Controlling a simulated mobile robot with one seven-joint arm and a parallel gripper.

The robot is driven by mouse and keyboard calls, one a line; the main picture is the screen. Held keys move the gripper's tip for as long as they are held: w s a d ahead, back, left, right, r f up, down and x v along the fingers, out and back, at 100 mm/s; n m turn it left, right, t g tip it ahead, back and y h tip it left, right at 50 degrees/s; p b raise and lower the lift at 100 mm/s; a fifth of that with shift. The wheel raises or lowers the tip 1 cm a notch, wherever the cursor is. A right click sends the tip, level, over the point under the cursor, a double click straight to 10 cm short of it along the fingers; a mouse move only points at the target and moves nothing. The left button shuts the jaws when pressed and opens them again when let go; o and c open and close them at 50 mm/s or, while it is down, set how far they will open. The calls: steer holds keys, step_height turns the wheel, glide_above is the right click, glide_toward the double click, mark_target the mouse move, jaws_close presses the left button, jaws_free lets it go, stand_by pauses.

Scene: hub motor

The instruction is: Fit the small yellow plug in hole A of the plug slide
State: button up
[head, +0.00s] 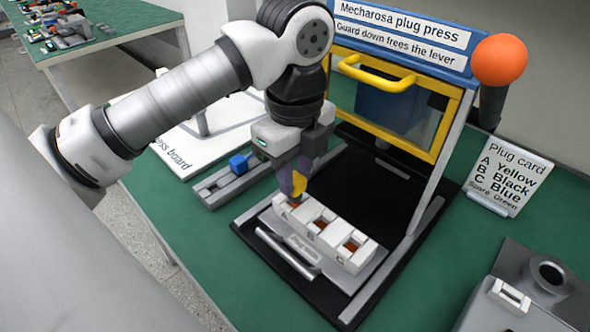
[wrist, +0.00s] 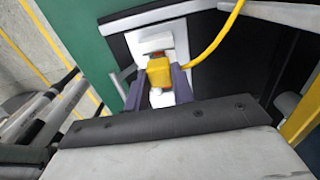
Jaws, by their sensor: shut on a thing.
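The small yellow plug (head: 298,184) is in my gripper (head: 292,188), right over the left end of the plug slide (head: 316,258). The white slide (wrist: 150,45) shows behind the plug. Hole A is at the left end of the slide, mostly hidden by the plug and fingers; I cannot tell whether the plug is in it. Holes B (head: 319,224) and C (head: 350,246) are uncovered and show orange inside.
The plug press has a raised yellow guard (head: 400,80) and an orange lever ball (head: 500,60). A plug card (head: 508,177) stands at right, reading A yellow, B black, C blue. A grey rail with a blue plug (head: 239,163) lies left of the press. A grey fixture (head: 540,285) stands front right.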

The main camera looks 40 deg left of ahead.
steer(key=shift+f+b, duration=0.8)
steer(key=shift+f, duration=0.05)
steer(key=o, duration=1)
steer(key=shift+o, duration=0.2)
